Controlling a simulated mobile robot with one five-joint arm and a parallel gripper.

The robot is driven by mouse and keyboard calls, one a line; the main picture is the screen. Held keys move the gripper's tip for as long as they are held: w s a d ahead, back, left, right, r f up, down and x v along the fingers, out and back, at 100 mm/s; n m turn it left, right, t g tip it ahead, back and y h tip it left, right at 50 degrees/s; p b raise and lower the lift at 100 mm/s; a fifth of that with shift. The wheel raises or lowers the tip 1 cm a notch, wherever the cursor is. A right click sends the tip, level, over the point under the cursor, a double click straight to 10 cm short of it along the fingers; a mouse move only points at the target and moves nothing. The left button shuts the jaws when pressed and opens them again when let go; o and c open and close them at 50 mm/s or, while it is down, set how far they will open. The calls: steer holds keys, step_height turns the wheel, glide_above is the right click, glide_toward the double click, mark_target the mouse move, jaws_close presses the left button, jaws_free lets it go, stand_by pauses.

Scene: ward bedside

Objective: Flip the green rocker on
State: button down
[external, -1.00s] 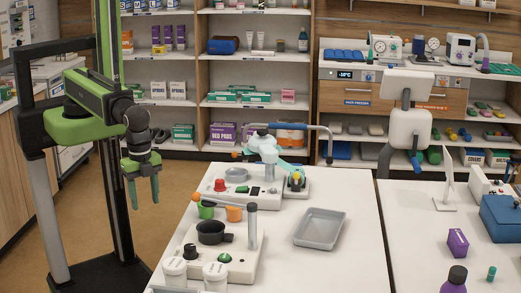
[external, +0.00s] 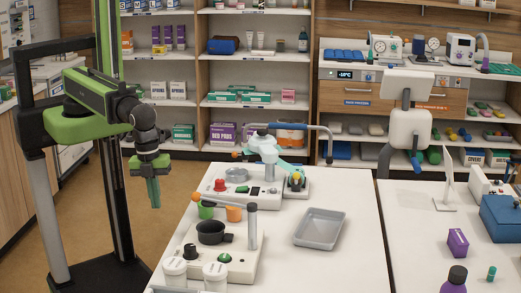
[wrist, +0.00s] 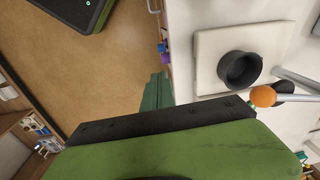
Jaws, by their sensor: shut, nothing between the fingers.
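A white box (external: 210,190) with a red mushroom button (external: 220,185) stands toward the back of the near white table. Its front face carries a small green rocker (external: 255,190) with dark and red parts beside it; its position is too small to read. My gripper (external: 154,194) hangs to the left of the table, over the floor, with its green fingers pointing down. The fingers are together and empty, well apart from the box. In the wrist view my gripper (wrist: 157,90) shows above the brown floor; the rocker is not seen there.
Nearer on the table, a white base carries a black pot (external: 210,232), a green knob (external: 224,257) and an upright grey post (external: 252,225). White jars (external: 215,277) stand at the front. A grey tray (external: 320,228) lies right. An orange ball (wrist: 263,96) sits near the pot.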

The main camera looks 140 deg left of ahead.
steer(key=w+a+r+m+p, duration=0.1)
steer(key=a+r+m+p, duration=0.15)
steer(key=a, duration=0.35)
steer(key=w+a+r+m+p, duration=0.1)
steer(key=w+a+r+p, duration=0.15)
steer(key=a, duration=0.45)
step_height(320, 180, up, 5)
steer(key=n+y+p, duration=0.1)
steer(key=n+p, duration=0.2)
steer(key=p, duration=0.1)
glide_above(246, 189)
steer(key=s+d, duration=0.2)
steer(key=shift+d+m+t, duration=0.1)
steer(key=shift+m+t, duration=0.15)
steer(key=shift+t, duration=0.05)
steer(key=f+b, duration=0.4)
steer(key=w+a+f+b, duration=0.1)
steer(key=f+b, duration=0.8)
steer(key=shift+w+a+f+b, duration=0.15)
steer(key=shift+w+a+b, duration=0.15)
steer(key=shift+w+a, duration=0.05)
steer(key=shift+a+f+b, duration=0.1)
steer(key=shift+f+b, duration=0.2)
steer(key=shift+f, duration=0.05)
steer(key=shift+r, duration=0.1)
